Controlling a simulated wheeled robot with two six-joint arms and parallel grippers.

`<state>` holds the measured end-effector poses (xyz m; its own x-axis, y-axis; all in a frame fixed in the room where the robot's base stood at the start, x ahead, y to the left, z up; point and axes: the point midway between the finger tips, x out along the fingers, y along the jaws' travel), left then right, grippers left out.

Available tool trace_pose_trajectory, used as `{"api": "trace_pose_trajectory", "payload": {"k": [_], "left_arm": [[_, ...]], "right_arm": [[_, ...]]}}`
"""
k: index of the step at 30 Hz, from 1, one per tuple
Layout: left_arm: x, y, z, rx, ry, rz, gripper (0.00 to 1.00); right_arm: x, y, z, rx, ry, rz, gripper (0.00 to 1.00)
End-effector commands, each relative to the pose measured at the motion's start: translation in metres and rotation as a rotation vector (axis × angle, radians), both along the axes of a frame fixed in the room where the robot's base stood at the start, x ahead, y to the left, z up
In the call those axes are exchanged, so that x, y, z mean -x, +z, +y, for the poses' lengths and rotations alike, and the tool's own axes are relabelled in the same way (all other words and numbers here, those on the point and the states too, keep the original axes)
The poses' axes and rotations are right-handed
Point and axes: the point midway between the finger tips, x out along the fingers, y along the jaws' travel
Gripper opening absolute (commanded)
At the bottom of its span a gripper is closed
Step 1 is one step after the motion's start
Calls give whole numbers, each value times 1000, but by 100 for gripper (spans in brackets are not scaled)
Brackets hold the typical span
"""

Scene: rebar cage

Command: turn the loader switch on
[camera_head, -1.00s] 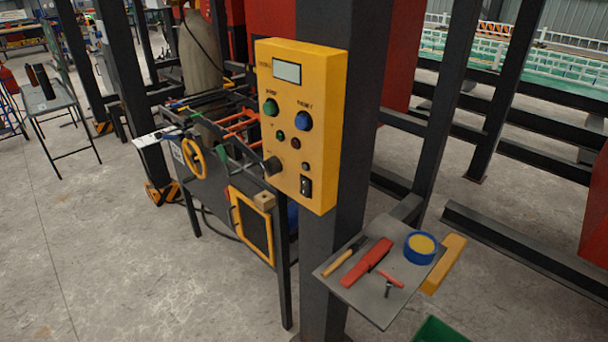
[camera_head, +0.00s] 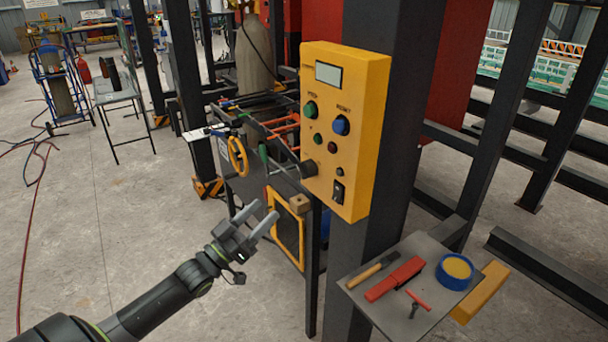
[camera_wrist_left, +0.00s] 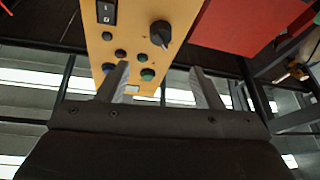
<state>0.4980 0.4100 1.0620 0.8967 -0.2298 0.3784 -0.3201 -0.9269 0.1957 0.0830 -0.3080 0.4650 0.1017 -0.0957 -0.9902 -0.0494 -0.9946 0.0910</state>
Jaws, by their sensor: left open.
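A yellow control box (camera_head: 346,125) is fixed to a dark column. It carries a small screen, green and blue knobs, small round buttons and a black selector knob (camera_head: 308,169) on its left side. A black rocker switch (camera_head: 338,192) sits low on its front; it also shows in the left wrist view (camera_wrist_left: 106,12), marked with white symbols. My left gripper (camera_head: 262,214) is open and empty, to the left of the box and below its lower edge, apart from it. In the left wrist view its two fingers (camera_wrist_left: 163,83) point toward the box. My right gripper is not in view.
A small grey shelf (camera_head: 408,325) juts out at the lower right, holding a hammer, a red tool (camera_head: 394,278) and a blue tape roll (camera_head: 454,271). A machine with a yellow handwheel (camera_head: 238,156) stands behind my left gripper. Open floor lies at left.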

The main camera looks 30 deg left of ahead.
Motion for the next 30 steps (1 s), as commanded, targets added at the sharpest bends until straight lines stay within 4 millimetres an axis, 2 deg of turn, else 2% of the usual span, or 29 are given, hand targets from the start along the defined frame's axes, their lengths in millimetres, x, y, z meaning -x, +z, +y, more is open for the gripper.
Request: {"api": "trace_pose_trajectory", "payload": {"k": [1,12,18,24,30], "left_arm": [[-10,6,-3,1,0,-5,60],[-76,33,-19,3,3,-2,60],[-103,45,-26,0,3,0,60],[-119,50,-30,0,3,1,60],[-123,51,-31,0,2,3,60]], "right_arm": [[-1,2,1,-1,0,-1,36],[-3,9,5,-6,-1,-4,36],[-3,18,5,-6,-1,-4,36],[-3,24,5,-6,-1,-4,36],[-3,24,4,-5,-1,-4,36]]}}
